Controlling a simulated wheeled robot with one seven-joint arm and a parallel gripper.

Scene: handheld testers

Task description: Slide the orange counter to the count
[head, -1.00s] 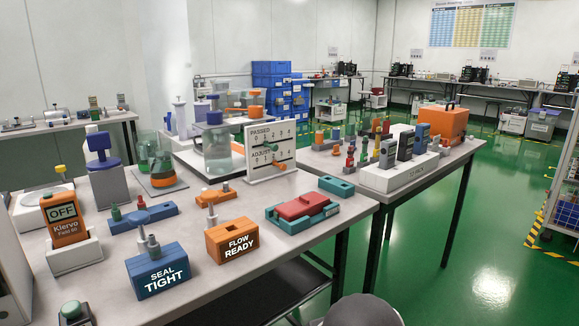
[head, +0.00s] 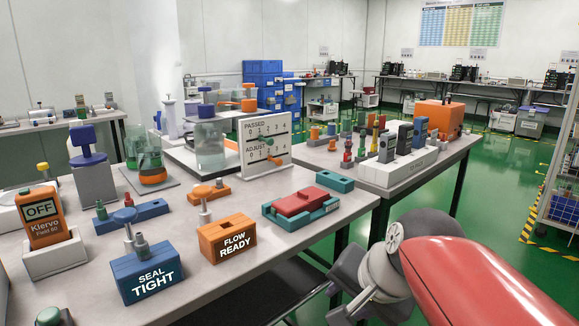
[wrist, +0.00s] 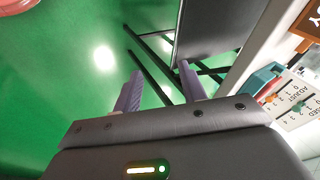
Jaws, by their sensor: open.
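The orange counter (head: 275,160) sits on the lower row, marked ADJUST, of a white upright board (head: 254,152) on the near table. A green counter (head: 265,140) sits on the upper row, marked PASSED. The board also shows sideways at the right of the wrist view (wrist: 294,102). My gripper (wrist: 158,78) is open and empty in the wrist view, over green floor and a table frame, apart from the board. My red arm (head: 480,280) shows there at lower right.
A red block in a teal tray (head: 290,220) lies in front of the board. An orange FLOW READY block (head: 222,245) and a blue SEAL TIGHT block (head: 140,280) stand at the front. A glass jar (head: 208,148) stands left of the board. Open floor lies right of the tables.

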